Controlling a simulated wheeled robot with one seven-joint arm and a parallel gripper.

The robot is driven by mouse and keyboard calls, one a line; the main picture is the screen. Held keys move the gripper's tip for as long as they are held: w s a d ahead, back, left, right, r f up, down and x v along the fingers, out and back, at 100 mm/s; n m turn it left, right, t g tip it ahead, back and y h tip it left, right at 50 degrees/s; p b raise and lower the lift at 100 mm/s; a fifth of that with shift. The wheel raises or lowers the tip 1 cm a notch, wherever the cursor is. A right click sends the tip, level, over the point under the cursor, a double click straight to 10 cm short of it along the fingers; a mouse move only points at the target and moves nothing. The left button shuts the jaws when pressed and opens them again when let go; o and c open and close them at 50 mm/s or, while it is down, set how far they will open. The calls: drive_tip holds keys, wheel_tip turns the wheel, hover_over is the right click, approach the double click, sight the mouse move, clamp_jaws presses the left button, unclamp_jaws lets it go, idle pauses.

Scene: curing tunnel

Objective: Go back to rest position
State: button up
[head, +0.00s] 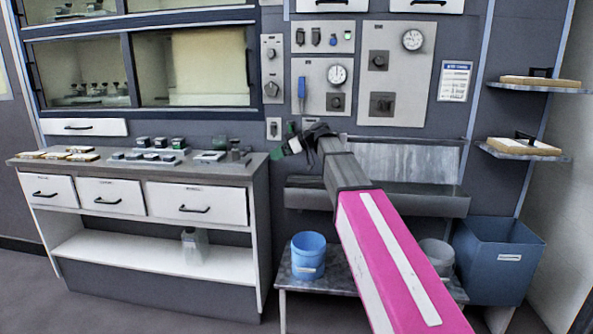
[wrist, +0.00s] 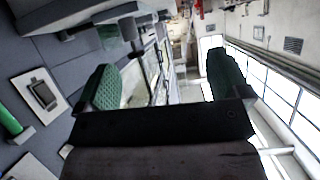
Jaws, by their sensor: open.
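My gripper (head: 291,143) shows in the head view at the end of my outstretched arm, in front of the grey wall panel and right of the counter's back corner. In the wrist view its two green-padded fingers stand wide apart, and the space between the fingertips (wrist: 165,75) holds nothing. The jaws are open. My arm crosses the head view from the lower right and hides part of the grey trough and the low bench behind it.
A counter (head: 250,164) with small dark parts and drawers stands at left. A blue bucket (head: 308,256) sits on a low bench (head: 330,282). A blue bin (head: 497,262) stands at right below two wall shelves (head: 520,152). Gauge panels (head: 398,72) cover the wall behind.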

drive_tip(key=s+d+f+m+h, duration=0.2)
drive_tip(key=s+d+f+m, duration=0.15)
drive_tip(key=f, duration=0.55)
drive_tip(key=s+d+f+m+h, duration=0.2)
drive_tip(key=s+d+f, duration=0.2)
drive_tip(key=f, duration=0.4)
drive_tip(key=s+d+f+m+h, duration=0.2)
drive_tip(key=s+d+f+m, duration=0.15)
drive_tip(key=f, duration=0.55)
drive_tip(key=s+d+f+m+g+h, duration=0.2)
drive_tip(key=s+d+f+m+h, duration=0.4)
drive_tip(key=s+d+f, duration=0.8)
drive_tip(key=shift+s+f, duration=0.85)
drive_tip(key=shift+s, duration=0.25)
